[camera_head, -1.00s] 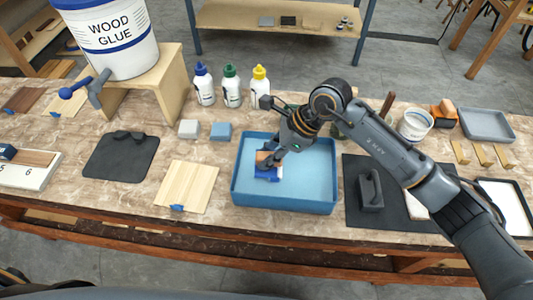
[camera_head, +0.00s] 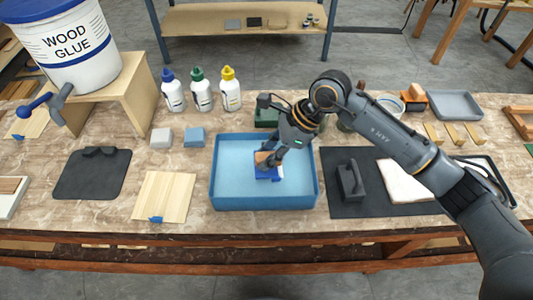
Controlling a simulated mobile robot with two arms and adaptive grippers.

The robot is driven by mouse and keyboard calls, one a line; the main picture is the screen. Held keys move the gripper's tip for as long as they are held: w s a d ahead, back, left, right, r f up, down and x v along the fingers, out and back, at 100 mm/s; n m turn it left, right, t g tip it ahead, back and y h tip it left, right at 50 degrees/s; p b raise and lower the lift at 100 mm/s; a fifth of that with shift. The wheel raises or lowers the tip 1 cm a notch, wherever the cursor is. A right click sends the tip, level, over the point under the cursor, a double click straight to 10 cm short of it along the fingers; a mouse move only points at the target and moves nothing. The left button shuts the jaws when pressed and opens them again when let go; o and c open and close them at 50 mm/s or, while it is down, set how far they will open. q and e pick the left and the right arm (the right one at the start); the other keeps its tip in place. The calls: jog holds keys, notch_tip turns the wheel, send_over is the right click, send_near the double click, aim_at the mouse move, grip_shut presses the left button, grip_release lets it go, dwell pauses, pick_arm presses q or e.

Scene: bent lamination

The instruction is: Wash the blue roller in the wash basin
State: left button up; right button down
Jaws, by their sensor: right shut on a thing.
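The blue wash basin (camera_head: 222,185) stands on the workbench near the middle of the view, with light blue water or floor inside. My right gripper (camera_head: 268,164) reaches down into the basin from the upper right. It is shut on the blue roller (camera_head: 266,176), which shows blue with an orange-brown part and a pale edge. The roller is inside the basin, a little right of its middle. The fingers partly hide it, and I cannot tell how deep it sits. My left gripper is not in view.
Left of the basin are a light wood board (camera_head: 165,196), a dark mat (camera_head: 92,172) and grey and blue blocks. Glue bottles (camera_head: 202,90) stand behind. A dark mat with a grey holder (camera_head: 351,180) lies right. A wood glue bucket (camera_head: 66,45) stands at far left.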

jog(key=shift+a+b, duration=0.95)
jog(key=shift+a, duration=2.1)
jog(key=shift+d, duration=0.15)
jog(key=shift+d+b, duration=1.1)
jog(key=shift+d, duration=1.85)
jog(key=shift+r, duration=0.1)
jog(key=shift+a+r+p, duration=0.35)
jog(key=shift+a+r, duration=0.15)
jog(key=shift+r, duration=0.55)
jog(key=shift+a+r+p, duration=0.35)
jog(key=shift+a+r, duration=0.2)
jog(key=shift+r, duration=0.45)
jog(key=shift+a+r+p, duration=0.35)
jog(key=shift+a+r, duration=0.15)
jog(key=shift+r, duration=0.55)
